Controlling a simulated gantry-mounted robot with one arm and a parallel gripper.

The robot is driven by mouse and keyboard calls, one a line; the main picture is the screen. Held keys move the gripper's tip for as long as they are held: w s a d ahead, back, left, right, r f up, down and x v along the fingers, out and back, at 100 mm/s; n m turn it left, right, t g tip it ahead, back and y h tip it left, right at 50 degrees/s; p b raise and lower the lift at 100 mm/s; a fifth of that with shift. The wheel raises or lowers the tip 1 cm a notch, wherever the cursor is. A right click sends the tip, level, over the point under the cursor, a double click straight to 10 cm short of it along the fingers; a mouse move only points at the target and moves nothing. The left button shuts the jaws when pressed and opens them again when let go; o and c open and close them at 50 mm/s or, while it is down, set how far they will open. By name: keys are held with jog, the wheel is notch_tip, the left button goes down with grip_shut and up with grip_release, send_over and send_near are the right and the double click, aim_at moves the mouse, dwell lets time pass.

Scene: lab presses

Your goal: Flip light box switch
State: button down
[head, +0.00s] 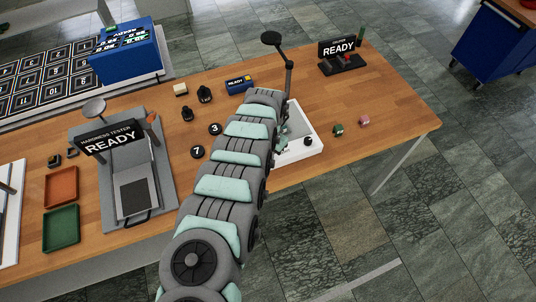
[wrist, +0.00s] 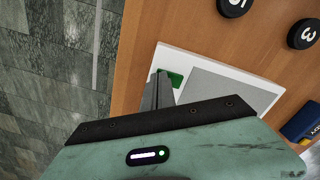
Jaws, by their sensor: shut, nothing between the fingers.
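The light box is a flat white box with a grey top panel. It lies on the wooden table right of my arm in the head view (head: 300,151), and fills the middle of the wrist view (wrist: 262,97). A green switch (wrist: 176,79) sits in its white rim near a corner. My gripper (wrist: 160,76) is shut and empty, with its fingertips right beside the green switch. I cannot tell whether they touch it. In the head view my gripper (head: 283,134) is mostly hidden behind my arm, and the switch is not visible there.
A black lamp-like stand (head: 288,75) rises behind the light box. Numbered black discs (head: 197,152) lie left of my arm. Small green (head: 338,130) and pink (head: 364,121) pieces lie to the right. A hardness tester (head: 137,190) stands at left. The table's front edge is close.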

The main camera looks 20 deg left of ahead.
notch_tip(320, 180, up, 7)
jog(key=p, duration=0.5)
jog(key=shift+f, duration=0.1)
dwell(0.5)
